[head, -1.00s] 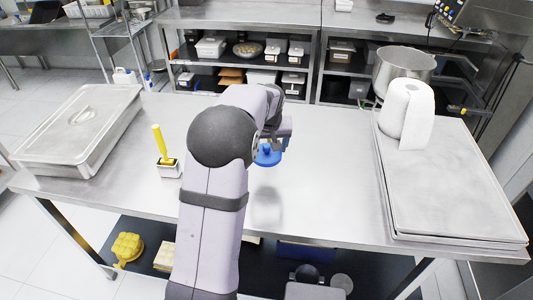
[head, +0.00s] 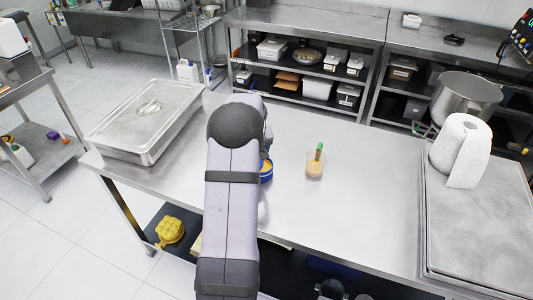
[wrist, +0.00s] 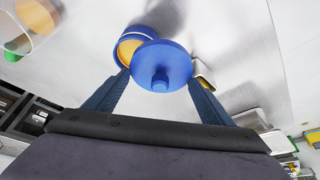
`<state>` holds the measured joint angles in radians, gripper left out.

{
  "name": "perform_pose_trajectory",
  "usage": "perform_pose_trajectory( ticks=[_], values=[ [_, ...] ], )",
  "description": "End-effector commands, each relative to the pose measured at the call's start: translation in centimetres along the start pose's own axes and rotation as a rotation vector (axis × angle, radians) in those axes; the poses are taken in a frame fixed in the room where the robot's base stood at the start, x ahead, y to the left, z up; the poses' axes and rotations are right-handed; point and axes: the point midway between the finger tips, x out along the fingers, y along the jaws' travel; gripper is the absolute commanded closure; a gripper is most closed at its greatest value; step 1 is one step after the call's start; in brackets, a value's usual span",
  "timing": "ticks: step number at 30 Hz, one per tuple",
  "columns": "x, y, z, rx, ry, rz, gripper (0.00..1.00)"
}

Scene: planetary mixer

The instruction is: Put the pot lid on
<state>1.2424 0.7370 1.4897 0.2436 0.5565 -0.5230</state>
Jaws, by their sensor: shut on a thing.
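The pot lid (wrist: 161,65) is a round blue disc with a knob. In the wrist view my gripper (wrist: 159,78) has one finger on each side of it and is shut on it. The open blue pot (wrist: 124,52), with orange-yellow contents, is just behind and left of the lid there; the lid overlaps part of its opening. I cannot tell how high the lid is above it. In the head view the pot (head: 267,172) shows partly beside my arm, which hides the lid and my gripper.
A clear cup with a green-handled tool (head: 316,163) stands right of the pot. A lidded steel pan (head: 150,118) is at the table's left. A paper roll (head: 461,150) stands on trays (head: 480,225) at the right. The table between cup and trays is clear.

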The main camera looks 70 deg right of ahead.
Motion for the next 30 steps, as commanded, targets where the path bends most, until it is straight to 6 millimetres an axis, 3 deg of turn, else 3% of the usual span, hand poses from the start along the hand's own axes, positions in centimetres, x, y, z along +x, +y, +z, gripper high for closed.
perform_pose_trajectory(
  ticks=[15,30],
  values=[
    [-1.4,4.0,-2.9,0.381,0.002,0.160,0.45],
    [-1.7,4.7,-2.7,0.717,0.001,0.297,0.45]
  ],
)
